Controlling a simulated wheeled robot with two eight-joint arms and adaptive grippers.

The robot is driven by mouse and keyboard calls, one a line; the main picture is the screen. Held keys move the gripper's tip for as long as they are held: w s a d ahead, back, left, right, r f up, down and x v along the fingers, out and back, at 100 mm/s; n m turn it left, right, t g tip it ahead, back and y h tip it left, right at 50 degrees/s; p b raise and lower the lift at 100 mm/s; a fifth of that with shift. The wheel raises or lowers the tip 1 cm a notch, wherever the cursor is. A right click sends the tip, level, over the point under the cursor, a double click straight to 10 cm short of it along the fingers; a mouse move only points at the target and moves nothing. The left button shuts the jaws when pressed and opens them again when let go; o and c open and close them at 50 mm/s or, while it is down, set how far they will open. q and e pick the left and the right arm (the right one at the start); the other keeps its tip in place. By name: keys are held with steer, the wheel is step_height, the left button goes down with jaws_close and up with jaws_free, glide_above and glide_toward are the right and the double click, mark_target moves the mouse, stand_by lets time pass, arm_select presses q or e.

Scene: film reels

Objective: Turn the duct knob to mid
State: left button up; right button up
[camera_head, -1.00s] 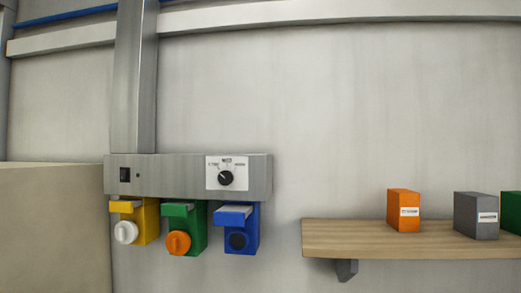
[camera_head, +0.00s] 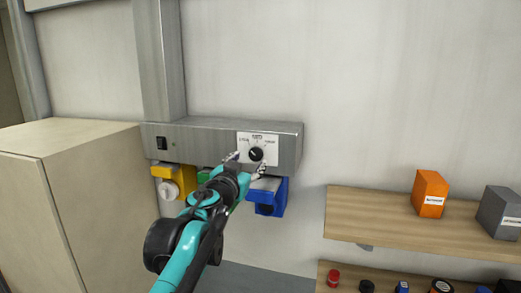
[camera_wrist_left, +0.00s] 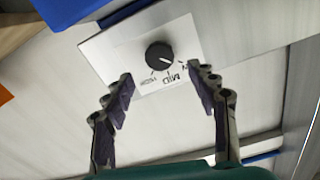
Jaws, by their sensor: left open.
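The duct knob (camera_head: 256,154) is a round black knob on a white label plate (camera_head: 244,139) on a grey wall duct box. It also shows in the left wrist view (camera_wrist_left: 159,56), where the picture is turned over. Its pale mark points to the upper left in the head view, toward the left label, not at MID in the top middle. My left gripper (camera_head: 247,165) is open in front of the plate, just below the knob. In the left wrist view its two fingers (camera_wrist_left: 161,75) are spread, with the knob beyond the gap, apparently untouched. My right gripper is not in view.
Yellow (camera_head: 170,182), green and blue (camera_head: 278,198) units hang under the duct box (camera_head: 205,138); my arm covers most of the green one. A beige cabinet (camera_head: 105,200) stands left. Wooden shelves at right hold an orange box (camera_head: 430,194) and a grey box (camera_head: 499,212).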

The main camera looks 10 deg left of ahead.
mark_target(255, 154)
arm_select(q)
steer(key=w+p, duration=0.1)
steer(key=w, duration=0.4)
steer(key=shift+w+d+f, duration=0.1)
steer(key=shift+w+d, duration=0.05)
steer(key=shift+w, duration=0.25)
steer(key=shift+s, duration=0.1)
steer(key=c, duration=1.2)
